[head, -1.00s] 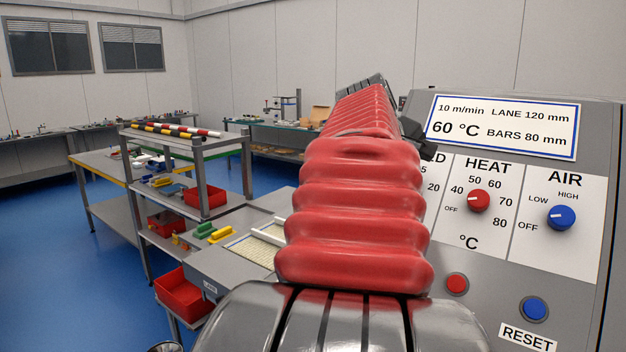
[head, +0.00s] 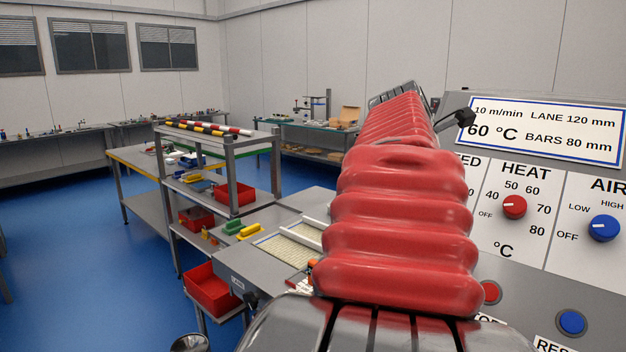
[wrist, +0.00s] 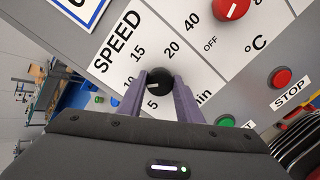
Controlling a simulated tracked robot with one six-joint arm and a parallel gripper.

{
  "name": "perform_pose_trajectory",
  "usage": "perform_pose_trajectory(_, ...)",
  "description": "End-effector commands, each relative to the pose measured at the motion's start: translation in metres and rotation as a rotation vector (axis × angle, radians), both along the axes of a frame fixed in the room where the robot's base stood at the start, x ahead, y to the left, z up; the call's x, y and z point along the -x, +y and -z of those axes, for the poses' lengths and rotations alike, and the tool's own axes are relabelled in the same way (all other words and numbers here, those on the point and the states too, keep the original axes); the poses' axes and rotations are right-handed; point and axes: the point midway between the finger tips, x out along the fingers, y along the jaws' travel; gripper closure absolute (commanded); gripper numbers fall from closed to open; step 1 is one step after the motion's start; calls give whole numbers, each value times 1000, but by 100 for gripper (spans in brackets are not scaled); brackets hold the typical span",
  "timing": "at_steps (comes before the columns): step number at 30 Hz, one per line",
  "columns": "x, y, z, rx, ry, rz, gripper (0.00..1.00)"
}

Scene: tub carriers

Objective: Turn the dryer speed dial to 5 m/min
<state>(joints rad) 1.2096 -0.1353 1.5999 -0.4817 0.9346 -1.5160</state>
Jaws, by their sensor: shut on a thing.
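The black speed dial (wrist: 160,76) sits on the white SPEED label (wrist: 116,50) in the wrist view. Printed numbers 5, 10, 15 and 20 stand around it. Its white pointer mark faces left in the picture, towards the 10 or a little to the 5 side; I cannot tell the exact reading. My gripper (wrist: 161,82) has its two purple fingers on either side of the dial, shut on it. In the head view my red-sleeved arm hides the dial and most of the speed label.
Beside it are the red heat dial (head: 514,207), blue air dial (head: 603,228), red stop button (head: 491,292) and blue reset button (head: 571,322). A sign (head: 545,130) above reads 10 m/min and 60 °C. A shelved cart (head: 230,150) with red bins stands left. Blue floor is open at far left.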

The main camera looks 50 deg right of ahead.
Motion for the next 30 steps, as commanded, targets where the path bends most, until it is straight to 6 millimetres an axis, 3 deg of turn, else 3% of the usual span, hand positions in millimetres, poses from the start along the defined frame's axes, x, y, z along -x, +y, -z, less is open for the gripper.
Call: perform_pose_trajectory(30,0,1,6,-77,691,-628,91)
